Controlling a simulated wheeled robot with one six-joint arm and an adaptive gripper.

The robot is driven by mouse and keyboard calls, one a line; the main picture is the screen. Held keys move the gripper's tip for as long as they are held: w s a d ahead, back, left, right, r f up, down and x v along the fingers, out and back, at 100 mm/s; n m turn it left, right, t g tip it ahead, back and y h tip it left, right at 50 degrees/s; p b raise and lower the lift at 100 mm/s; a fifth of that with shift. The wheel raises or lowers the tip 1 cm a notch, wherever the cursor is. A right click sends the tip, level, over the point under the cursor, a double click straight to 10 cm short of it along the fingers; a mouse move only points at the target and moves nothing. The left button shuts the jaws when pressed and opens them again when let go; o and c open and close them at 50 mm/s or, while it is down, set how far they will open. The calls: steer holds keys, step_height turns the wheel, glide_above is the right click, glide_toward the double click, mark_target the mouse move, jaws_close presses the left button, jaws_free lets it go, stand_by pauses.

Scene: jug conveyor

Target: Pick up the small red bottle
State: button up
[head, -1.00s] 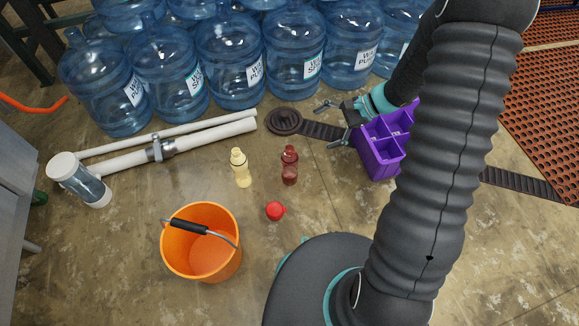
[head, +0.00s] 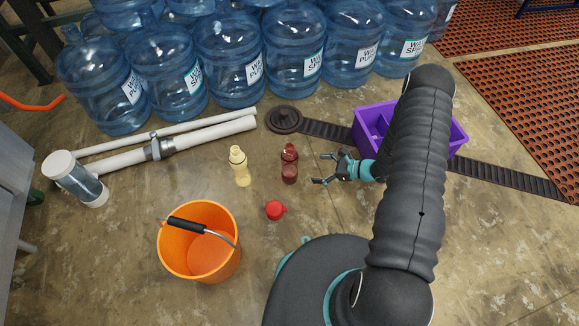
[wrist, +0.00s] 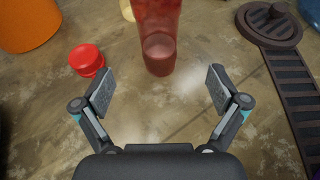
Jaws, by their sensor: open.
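The small red bottle (head: 289,164) stands upright on the concrete floor in the head view, right of a pale yellow bottle (head: 240,167). In the wrist view the red bottle (wrist: 158,38) is ahead, at the top middle, with its upper part cut off by the frame. My gripper (head: 319,169) is open and empty, a short way right of the red bottle. In the wrist view the spread fingers of my gripper (wrist: 160,88) are on either side of the line to the bottle, which lies beyond the fingertips and apart from them.
A red cap-like object (head: 275,210) lies near the bottle; it also shows in the wrist view (wrist: 87,60). An orange bucket (head: 200,262), white pipes (head: 190,141), a dark belt strip (head: 325,131), a purple caddy (head: 456,138) and large water jugs (head: 229,65) stand around.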

mark_target(291, 159)
steer(key=shift+x, duration=6.1)
steer(key=shift+s+d+f, duration=0.1)
steer(key=shift+s+f, duration=0.05)
steer(key=shift+f, duration=0.05)
steer(key=c, duration=1.4)
steer(key=shift+r, duration=0.1)
steer(key=shift+r, duration=0.5)
steer(key=r, duration=0.3)
steer(key=shift+w+d+r, duration=0.15)
steer(key=shift+w+r, duration=0.15)
steer(key=shift+w, duration=0.1)
steer(key=w+d+r, duration=0.1)
steer(key=w+r, duration=0.1)
steer(key=w, duration=0.1)
steer(key=w+d+r, duration=0.1)
steer(key=w+r, duration=0.1)
steer(key=w, duration=0.1)
steer(key=w+d+r, duration=0.1)
steer(key=w+r, duration=0.1)
steer(key=w, duration=0.2)
steer(key=shift+w+d+r, duration=0.1)
steer(key=shift+d+r, duration=0.05)
steer(key=shift+d, duration=0.15)
